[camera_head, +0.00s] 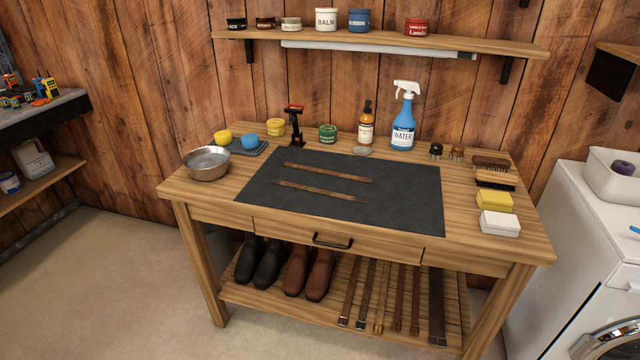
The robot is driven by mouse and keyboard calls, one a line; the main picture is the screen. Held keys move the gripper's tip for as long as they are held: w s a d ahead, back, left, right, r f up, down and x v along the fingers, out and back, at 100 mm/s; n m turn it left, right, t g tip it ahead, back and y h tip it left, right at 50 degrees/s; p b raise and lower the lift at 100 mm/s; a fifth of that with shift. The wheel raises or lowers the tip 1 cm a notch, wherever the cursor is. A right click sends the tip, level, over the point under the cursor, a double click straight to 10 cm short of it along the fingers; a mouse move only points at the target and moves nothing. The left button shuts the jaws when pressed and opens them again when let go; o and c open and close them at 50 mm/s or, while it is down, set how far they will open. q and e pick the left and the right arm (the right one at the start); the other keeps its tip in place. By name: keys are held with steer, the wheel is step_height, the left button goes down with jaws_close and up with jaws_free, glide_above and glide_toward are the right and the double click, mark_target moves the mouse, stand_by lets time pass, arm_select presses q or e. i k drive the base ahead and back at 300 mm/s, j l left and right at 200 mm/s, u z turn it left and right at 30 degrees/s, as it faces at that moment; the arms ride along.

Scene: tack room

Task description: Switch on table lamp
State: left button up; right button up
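I see no clear table lamp in the head view. A long white strip (375,48), like a light bar, is fixed under the wall shelf above the workbench. It has a small dark part at its right end (467,55), too small to make out. I cannot tell whether it is lit. A small dark upright device with a red top (295,124) stands at the back left of the bench; I cannot tell what it is. Neither of my grippers is in view.
The wooden workbench (480,240) has a black mat (400,195) with two leather straps. A metal bowl (207,164), blue spray bottle (403,125), amber bottle (366,125) and brushes surround it. Jars stand on the shelf (500,46). A white washer (570,220) is right. Floor is clear front left.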

mark_target(461, 55)
steer(key=i+l+z, duration=0.5)
steer(key=i+l, duration=0.25)
